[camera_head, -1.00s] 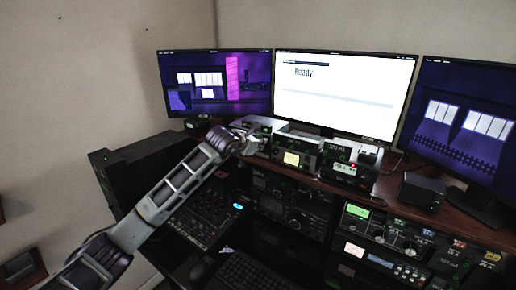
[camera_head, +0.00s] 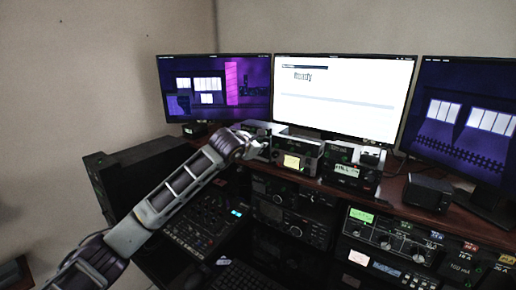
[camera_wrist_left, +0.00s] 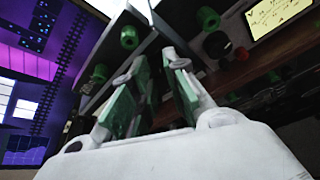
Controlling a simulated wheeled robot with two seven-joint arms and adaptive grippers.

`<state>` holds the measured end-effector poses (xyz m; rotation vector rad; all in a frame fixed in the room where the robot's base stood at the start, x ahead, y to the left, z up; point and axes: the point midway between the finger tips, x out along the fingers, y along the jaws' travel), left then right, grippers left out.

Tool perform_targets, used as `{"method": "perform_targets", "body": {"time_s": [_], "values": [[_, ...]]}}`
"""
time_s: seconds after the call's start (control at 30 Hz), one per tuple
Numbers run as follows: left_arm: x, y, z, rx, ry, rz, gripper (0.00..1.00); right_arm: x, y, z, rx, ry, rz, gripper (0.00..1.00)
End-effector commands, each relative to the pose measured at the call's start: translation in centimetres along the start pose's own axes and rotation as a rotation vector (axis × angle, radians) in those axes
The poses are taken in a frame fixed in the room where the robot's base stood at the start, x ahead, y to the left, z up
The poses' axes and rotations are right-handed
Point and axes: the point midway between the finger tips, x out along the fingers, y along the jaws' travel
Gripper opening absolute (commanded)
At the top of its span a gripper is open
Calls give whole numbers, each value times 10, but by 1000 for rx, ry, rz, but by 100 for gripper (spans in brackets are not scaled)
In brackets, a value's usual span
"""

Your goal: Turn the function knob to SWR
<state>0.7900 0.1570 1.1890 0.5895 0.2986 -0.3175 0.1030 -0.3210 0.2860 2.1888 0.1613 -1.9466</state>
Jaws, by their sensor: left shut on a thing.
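My left gripper (camera_head: 252,147) reaches in from the left to the front of a small grey-topped box (camera_head: 262,126), apparently the tuner, below the left and middle screens. In the left wrist view my left gripper (camera_wrist_left: 158,62) has its two green-padded fingers close together at a dark panel. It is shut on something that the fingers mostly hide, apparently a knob. Knob labels and pointers are not readable. My right gripper is not in view.
A radio with a yellow display (camera_head: 291,161) stands close right of the gripper. Another small unit (camera_head: 346,170) and a black box (camera_head: 427,192) stand further right on the shelf. Three screens stand behind, including a white screen (camera_head: 345,92). A mixer (camera_head: 205,222) lies below the arm.

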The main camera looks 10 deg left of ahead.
Motion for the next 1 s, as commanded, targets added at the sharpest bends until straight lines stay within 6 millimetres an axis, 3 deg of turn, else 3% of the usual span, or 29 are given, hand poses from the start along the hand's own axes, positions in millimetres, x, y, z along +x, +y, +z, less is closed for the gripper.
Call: {"method": "perform_targets", "body": {"time_s": [0.27,0.3,0.47,1.0], "values": [[-1,1,2,1,-2,1,0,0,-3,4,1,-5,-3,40],[-1,1,2,1,-2,1,20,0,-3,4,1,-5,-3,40],[0,0,1,0,-2,1,40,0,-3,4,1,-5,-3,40],[-6,0,1,0,-1,0,40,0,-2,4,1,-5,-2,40]]}}
